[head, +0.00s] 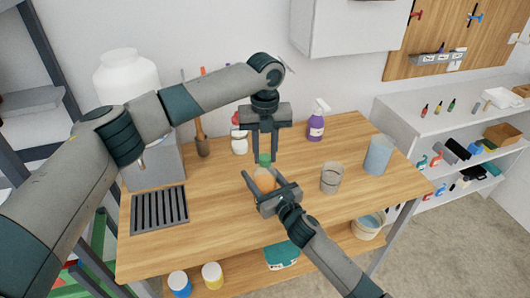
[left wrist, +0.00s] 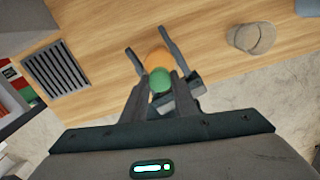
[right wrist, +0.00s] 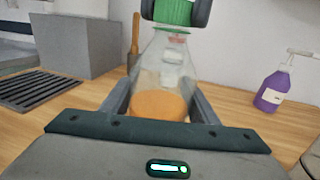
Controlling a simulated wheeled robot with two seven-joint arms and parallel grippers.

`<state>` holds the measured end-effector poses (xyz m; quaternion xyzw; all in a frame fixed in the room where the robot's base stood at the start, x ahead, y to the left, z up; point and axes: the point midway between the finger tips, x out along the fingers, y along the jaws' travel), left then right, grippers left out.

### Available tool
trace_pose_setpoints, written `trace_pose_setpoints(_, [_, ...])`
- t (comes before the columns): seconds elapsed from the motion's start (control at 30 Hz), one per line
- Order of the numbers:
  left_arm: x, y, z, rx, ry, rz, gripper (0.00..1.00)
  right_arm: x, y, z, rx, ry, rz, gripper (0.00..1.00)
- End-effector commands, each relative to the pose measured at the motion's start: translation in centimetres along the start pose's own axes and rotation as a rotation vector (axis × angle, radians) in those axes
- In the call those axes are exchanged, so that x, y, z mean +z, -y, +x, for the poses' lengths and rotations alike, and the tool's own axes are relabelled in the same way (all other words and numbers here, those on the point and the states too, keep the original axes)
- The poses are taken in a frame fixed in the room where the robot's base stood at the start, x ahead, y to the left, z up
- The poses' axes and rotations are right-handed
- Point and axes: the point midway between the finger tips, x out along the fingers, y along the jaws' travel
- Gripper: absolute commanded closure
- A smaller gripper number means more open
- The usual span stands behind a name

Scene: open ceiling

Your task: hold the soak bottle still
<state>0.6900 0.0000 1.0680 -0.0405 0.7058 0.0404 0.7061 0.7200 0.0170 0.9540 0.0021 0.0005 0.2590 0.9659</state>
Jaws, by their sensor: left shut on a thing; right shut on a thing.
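The soak bottle (right wrist: 160,80) is clear, with orange contents at the bottom and a green cap (right wrist: 173,12). It stands upright on the wooden table in the right wrist view. In the head view its orange part (head: 265,180) shows between the fingers of my right gripper (head: 268,187), which is shut on the bottle body from the front. My left gripper (head: 265,158) points down from above and is shut on the green cap. In the left wrist view the cap (left wrist: 160,80) sits between the left fingertips, with the orange contents (left wrist: 158,58) beyond it.
A clear cup (head: 331,178) and a bluish container (head: 378,156) stand to the right. A purple spray bottle (head: 316,124) and a white bottle (head: 239,143) stand behind. A dark drain grate (head: 159,209) lies at the left. The front middle of the table is clear.

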Motion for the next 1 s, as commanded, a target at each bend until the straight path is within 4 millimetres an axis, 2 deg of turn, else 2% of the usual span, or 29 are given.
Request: trace_pose_setpoints(1.0, [-0.08, 0.02, -0.04, 0.002, 0.001, -1.647, 1.0, -0.17, 0.07, -0.05, -0.002, -0.003, 0.002, 1.0])
